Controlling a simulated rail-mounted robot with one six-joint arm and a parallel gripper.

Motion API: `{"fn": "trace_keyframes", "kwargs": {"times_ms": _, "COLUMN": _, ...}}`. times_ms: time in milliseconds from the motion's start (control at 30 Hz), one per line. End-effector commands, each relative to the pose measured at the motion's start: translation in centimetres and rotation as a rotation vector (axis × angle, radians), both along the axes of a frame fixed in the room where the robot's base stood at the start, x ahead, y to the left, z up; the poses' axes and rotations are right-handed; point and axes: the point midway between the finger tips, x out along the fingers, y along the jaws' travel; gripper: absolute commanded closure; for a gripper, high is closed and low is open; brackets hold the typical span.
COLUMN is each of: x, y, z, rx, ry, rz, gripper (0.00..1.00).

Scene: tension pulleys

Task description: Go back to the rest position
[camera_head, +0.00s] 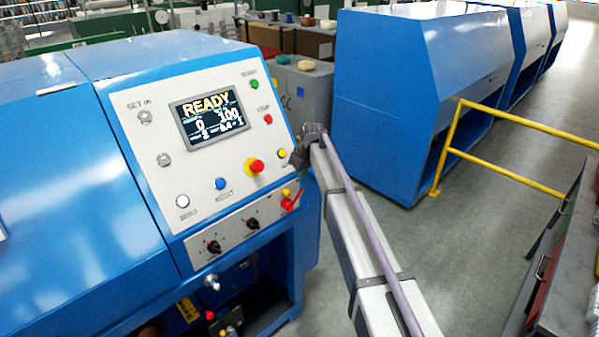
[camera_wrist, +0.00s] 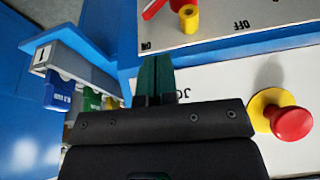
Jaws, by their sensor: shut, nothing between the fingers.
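My gripper (camera_head: 299,158) is at the end of my raised arm, by the right edge of the machine's control panel (camera_head: 140,122). In the wrist view its dark green fingers (camera_wrist: 155,78) are together, with nothing visible between them. They are in front of the panel, left of the red emergency button (camera_wrist: 292,122) on its yellow base. I cannot tell whether the fingers touch the panel. The display (camera_head: 210,116) reads READY.
A red lever (camera_head: 292,202) and black knobs (camera_head: 214,246) are on the lower panel. Other blue machines (camera_head: 390,100) and a yellow railing (camera_head: 520,122) are at the right. Grey floor (camera_head: 440,225) is clear between. A holder with coloured tags (camera_wrist: 70,70) is at the left in the wrist view.

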Motion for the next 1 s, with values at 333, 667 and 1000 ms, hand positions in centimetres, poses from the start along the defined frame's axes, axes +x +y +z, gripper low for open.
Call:
{"fn": "trace_keyframes", "kwargs": {"times_ms": 333, "x": -0.5, "y": -2.8, "z": 7.6, "rx": 0.0, "ry": 0.0, "rz": 0.0, "gripper": 1.0}}
{"fn": "trace_keyframes", "kwargs": {"times_ms": 667, "x": -9.9, "y": -5.1, "z": 6.0, "rx": -0.017, "ry": 0.126, "rz": -0.242, "gripper": 1.0}}
{"fn": "trace_keyframes", "kwargs": {"times_ms": 1000, "x": -38.8, "y": -13.6, "z": -2.6, "rx": -0.129, "ry": 0.276, "rz": -0.635, "gripper": 1.0}}
